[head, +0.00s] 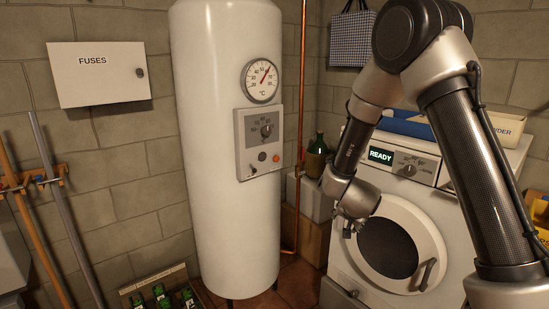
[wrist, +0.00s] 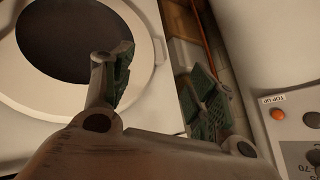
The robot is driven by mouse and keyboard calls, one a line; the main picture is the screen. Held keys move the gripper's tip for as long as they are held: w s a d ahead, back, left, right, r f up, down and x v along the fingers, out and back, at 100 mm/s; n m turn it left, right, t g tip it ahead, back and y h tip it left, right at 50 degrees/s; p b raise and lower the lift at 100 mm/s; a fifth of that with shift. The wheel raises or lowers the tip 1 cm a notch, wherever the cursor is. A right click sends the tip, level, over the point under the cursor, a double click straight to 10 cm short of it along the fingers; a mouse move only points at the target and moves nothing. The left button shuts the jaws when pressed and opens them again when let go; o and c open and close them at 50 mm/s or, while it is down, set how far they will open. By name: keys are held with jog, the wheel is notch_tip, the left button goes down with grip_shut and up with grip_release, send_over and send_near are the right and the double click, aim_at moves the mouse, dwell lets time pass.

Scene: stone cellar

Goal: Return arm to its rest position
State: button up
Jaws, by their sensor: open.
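My arm reaches down from the upper right of the head view, bent at the elbow, in front of the washing machine (head: 450,235). My gripper (head: 345,228) hangs between the white boiler (head: 225,150) and the round washer door (head: 400,245). In the wrist view my gripper (wrist: 162,88) has its two green-padded fingers spread apart, with nothing between them. The washer door (wrist: 75,45) is behind the left finger there. The boiler's control panel (wrist: 293,125), with an orange button and a "TOP UP" label, is at the right.
A copper pipe (head: 301,110) runs down beside the boiler. A green bottle (head: 316,157) stands behind my forearm. The washer's display (head: 381,155) reads "READY". A fuse box (head: 98,74) hangs on the left wall. A crate (head: 150,282) and long-handled tools (head: 52,190) are at lower left.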

jog(key=s+a+r+n+g+y, duration=0.3)
jog(key=s+r+n+g+y, duration=0.15)
jog(key=s, duration=0.35)
jog(key=s+d+r+n+h, duration=0.1)
jog(key=s+d+r, duration=0.3)
jog(key=s+r, duration=0.2)
jog(key=s+d+r+n+h, duration=0.1)
jog(key=s+d+r, duration=0.4)
jog(key=s, duration=0.6)
jog(key=s+d+r+n+h, duration=0.1)
jog(key=s+d+r, duration=0.4)
jog(key=s+r, duration=0.4)
jog(key=shift+s+d+n, duration=0.2)
jog(key=shift+d+n, duration=0.05)
jog(key=shift+n, duration=0.1)
jog(key=shift+c, duration=0.2)
